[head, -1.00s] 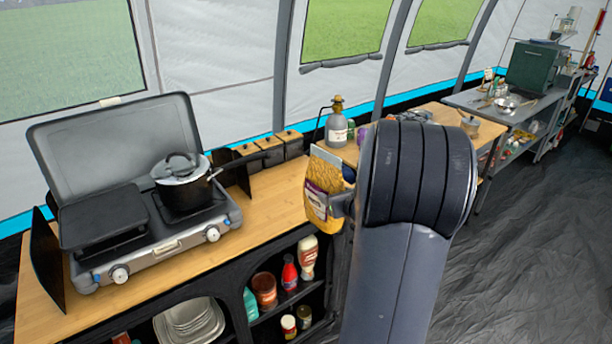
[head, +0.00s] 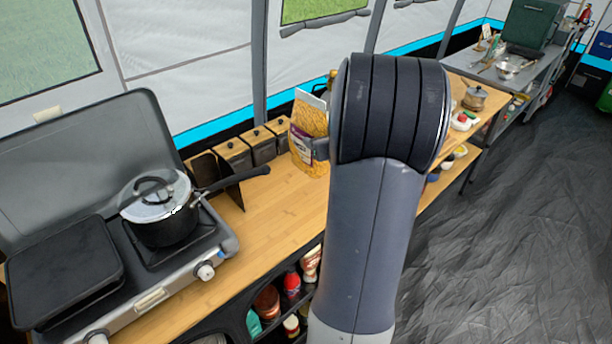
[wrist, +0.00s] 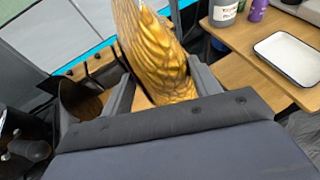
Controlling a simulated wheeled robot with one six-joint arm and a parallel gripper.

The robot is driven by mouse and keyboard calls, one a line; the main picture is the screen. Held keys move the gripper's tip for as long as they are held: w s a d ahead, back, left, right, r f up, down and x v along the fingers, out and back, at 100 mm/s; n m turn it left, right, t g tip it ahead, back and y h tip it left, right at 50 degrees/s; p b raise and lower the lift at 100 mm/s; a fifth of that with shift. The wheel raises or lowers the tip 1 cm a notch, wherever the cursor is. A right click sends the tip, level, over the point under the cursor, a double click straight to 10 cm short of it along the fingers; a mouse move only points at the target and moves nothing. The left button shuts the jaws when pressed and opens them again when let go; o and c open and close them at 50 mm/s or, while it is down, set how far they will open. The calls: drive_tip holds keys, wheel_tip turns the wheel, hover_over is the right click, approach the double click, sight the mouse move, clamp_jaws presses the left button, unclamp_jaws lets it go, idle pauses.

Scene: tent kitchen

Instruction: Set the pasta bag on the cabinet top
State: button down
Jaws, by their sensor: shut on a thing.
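The pasta bag (head: 308,130) is yellow with a purple and white label and a pale top flap. My gripper (head: 323,149) is shut on it, with one finger on each side in the wrist view (wrist: 160,72). The bag (wrist: 156,48) is roughly upright, slightly tilted, over the far right part of the wooden cabinet top (head: 265,232). I cannot tell whether its bottom touches the wood. My arm hides the cabinet top to its right.
Dark canisters with wooden lids (head: 232,152) stand left of the bag. The stove (head: 150,285) holds a lidded pot (head: 165,210), its handle pointing toward the bag. A white tray (wrist: 288,60) lies on the table at right. Bare wood lies in front of the bag.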

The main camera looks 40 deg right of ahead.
sight(321, 167)
wheel_tip(321, 167, down, 9)
drive_tip(key=shift+f, duration=0.15)
idle(0.4)
drive_tip(key=shift+f+b, duration=0.2)
drive_tip(key=shift+b, duration=0.25)
drive_tip(key=shift+c, duration=2.1)
unclamp_jaws()
drive_tip(key=shift+s, duration=0.1)
drive_tip(key=shift+r, duration=0.1)
drive_tip(key=shift+r+p, duration=0.15)
drive_tip(key=shift+p, duration=0.2)
drive_tip(key=b+v, duration=0.1)
drive_tip(key=v, duration=1.1)
drive_tip(key=shift+a, duration=0.1)
